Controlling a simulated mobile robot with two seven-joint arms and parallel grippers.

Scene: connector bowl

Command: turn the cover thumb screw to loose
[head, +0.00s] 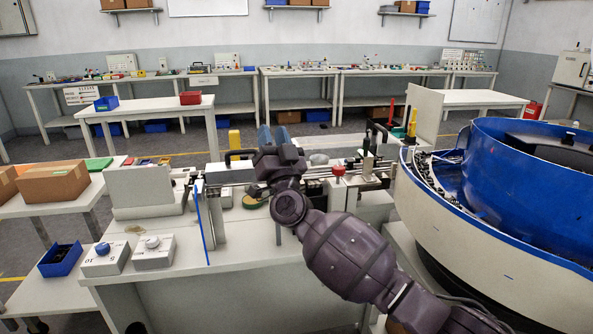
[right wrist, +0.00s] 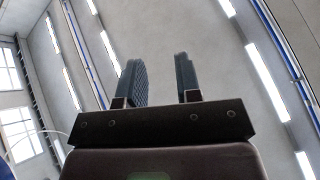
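My right gripper (head: 273,136) is raised over the middle of the workbench, its two blue-grey fingers pointing up. In the right wrist view the fingers (right wrist: 160,82) stand apart with nothing between them, against the ceiling. A red knob (head: 338,170) stands on the rail fixture to the right of the gripper and apart from it. I cannot tell whether it is the cover thumb screw, or how tight it is. My right forearm and wrist hide part of the fixture and bench. My left gripper is not in view.
A large blue and white bowl feeder (head: 490,235) fills the right side. Two white boxes with knobs (head: 153,252) and a blue bin (head: 60,260) are at the front left. A thin blue upright panel (head: 203,228) stands on the bench. The bench front (head: 235,265) is mostly clear.

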